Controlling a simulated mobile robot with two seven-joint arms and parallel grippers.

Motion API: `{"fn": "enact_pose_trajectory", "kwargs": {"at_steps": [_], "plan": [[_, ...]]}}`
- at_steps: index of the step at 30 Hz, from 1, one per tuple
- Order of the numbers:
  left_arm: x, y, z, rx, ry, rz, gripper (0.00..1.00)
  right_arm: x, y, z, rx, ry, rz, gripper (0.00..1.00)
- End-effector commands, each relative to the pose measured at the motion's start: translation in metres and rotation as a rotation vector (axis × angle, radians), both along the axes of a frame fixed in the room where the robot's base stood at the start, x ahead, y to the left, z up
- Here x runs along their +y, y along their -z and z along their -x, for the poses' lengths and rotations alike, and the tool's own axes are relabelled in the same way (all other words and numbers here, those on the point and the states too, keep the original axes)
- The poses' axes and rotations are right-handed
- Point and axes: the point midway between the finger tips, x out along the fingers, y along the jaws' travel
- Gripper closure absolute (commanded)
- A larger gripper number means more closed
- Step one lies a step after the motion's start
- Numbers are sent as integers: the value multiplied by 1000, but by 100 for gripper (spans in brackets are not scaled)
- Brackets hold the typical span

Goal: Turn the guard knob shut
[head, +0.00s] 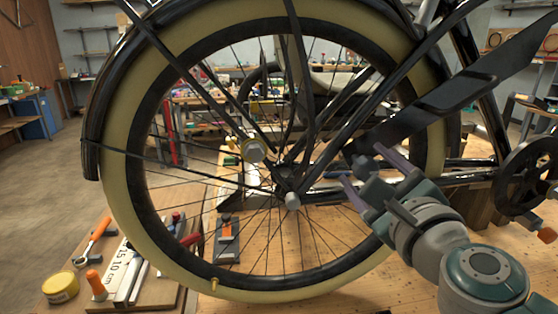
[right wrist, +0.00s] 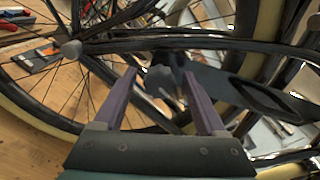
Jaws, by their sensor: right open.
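The black chain guard (head: 455,98) slopes down from the upper right across the wheel's right side. It also shows in the right wrist view (right wrist: 235,88). A small dark knob-like part (head: 362,166) is at its lower left end. In the right wrist view that dark part (right wrist: 163,80) lies between and just beyond my fingertips. My right gripper (head: 363,168) is open, with its purple fingers pointing at this part, one on each side. I cannot tell whether they touch it, or how far the knob is turned. My left gripper is out of view.
The spoked rear wheel (head: 115,150) with its cream tyre fills the middle, close to my right gripper. A grey axle cap (head: 292,201) is left of the gripper. The crank (head: 530,175) is at the right. Tools and a yellow tin (head: 61,287) lie on the wooden bench at lower left.

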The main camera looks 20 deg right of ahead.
Motion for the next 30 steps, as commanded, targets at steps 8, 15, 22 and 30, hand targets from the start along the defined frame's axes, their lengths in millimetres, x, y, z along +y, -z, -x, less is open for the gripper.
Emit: {"fn": "enact_pose_trajectory", "kwargs": {"at_steps": [8,15,22,30], "plan": [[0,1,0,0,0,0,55,-2,0,-10,0,0,1,26],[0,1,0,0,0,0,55,-2,0,-10,0,0,1,38],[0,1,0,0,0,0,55,-2,0,-10,0,-1,1,64],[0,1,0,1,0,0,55,-2,0,-10,0,-1,1,94]]}}
